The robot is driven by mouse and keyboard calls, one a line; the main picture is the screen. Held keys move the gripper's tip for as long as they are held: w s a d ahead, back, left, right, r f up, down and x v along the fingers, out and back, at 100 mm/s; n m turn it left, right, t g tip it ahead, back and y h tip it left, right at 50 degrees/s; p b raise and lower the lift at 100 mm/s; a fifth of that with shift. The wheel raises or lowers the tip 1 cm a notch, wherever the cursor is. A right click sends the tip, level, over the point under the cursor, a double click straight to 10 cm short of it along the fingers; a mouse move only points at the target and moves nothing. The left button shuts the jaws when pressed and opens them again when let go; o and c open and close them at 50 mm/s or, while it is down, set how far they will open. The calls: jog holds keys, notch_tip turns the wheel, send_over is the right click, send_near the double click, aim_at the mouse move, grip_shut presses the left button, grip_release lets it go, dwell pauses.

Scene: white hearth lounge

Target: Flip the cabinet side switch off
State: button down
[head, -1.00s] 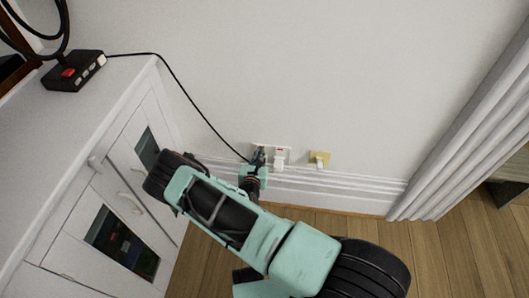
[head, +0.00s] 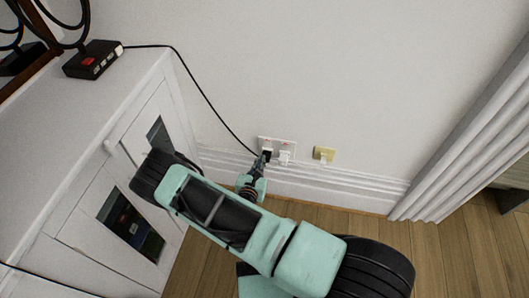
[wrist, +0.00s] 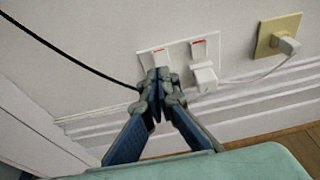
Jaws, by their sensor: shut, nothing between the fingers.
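A white double wall socket (head: 292,141) is on the wall right of the cabinet (head: 175,82). Its cabinet-side switch (wrist: 158,57) and its other switch (wrist: 199,49) each show a red strip at the top and look alike. My gripper (wrist: 159,75) is shut and empty, with its tips just below the cabinet-side switch; I cannot tell if they touch the socket. In the head view my gripper (head: 262,160) is in front of the socket's lower left. A black plug (head: 267,154) is mostly hidden by the fingers in the wrist view.
A white plug (wrist: 204,77) sits in the socket's right half. A yellow plate (head: 324,153) with a plug is further right. A black cable (head: 205,103) runs from a power strip (head: 93,60) on the cabinet to the socket. A curtain (head: 465,120) hangs at right.

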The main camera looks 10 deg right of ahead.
jog(key=shift+r+p+v, duration=0.15)
jog(key=shift+v, duration=0.8)
jog(key=shift+r+p+v, duration=0.15)
jog(key=shift+v, duration=0.8)
jog(key=shift+w, duration=0.15)
jog(key=shift+r, duration=0.1)
